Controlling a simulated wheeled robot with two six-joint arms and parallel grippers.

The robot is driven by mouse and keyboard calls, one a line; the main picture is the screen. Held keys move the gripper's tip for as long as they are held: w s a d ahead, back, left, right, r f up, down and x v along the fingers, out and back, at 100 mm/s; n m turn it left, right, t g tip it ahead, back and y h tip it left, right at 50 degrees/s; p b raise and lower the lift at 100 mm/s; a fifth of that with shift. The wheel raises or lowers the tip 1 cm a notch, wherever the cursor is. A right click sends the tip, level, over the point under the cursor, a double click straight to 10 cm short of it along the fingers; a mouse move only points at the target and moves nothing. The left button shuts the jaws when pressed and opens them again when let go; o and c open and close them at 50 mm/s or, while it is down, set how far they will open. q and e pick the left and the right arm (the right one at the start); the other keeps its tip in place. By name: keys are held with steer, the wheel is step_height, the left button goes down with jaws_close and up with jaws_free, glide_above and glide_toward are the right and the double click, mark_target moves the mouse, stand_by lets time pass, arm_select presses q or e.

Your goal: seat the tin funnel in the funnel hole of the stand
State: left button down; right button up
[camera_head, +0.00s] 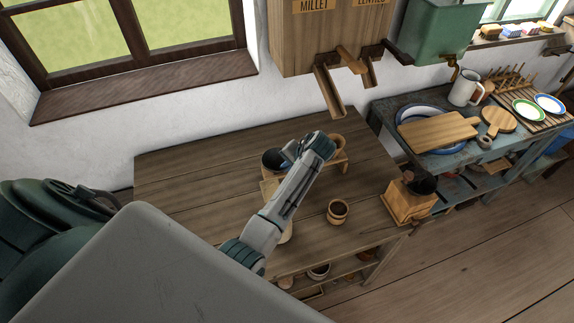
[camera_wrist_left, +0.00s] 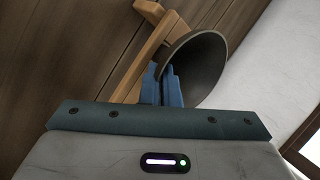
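The dark grey tin funnel (camera_head: 271,160) is at the left of my left gripper (camera_head: 287,158) in the head view, over the left part of the stand. In the left wrist view the funnel (camera_wrist_left: 200,68) shows its wide mouth. The two blue fingers (camera_wrist_left: 162,84) are close together at its rim, one on each side of the wall. The wooden stand (camera_head: 342,160) is on the table, partly hidden by my left arm. Its pale wood (camera_wrist_left: 150,50) shows beside the funnel. The funnel's spout and the hole under it are hidden. My right gripper is out of view.
A small wooden pot (camera_head: 338,211) stands on the table (camera_head: 190,180) in front of the stand. A wooden box mill (camera_head: 408,203) is at the right corner. Wooden chutes (camera_head: 328,90) hang above the back edge. The table's left part is clear.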

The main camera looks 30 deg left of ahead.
arm_select(q)
steer(key=shift+s+f, duration=0.1)
steer(key=shift+f, duration=0.45)
steer(key=c, duration=1.6)
jaws_free()
steer(key=b+v, duration=0.3)
steer(key=v, duration=0.7)
steer(key=shift+d+r+b, duration=0.2)
steer(key=shift+r+b, duration=0.15)
steer(key=shift+s+f, duration=0.1)
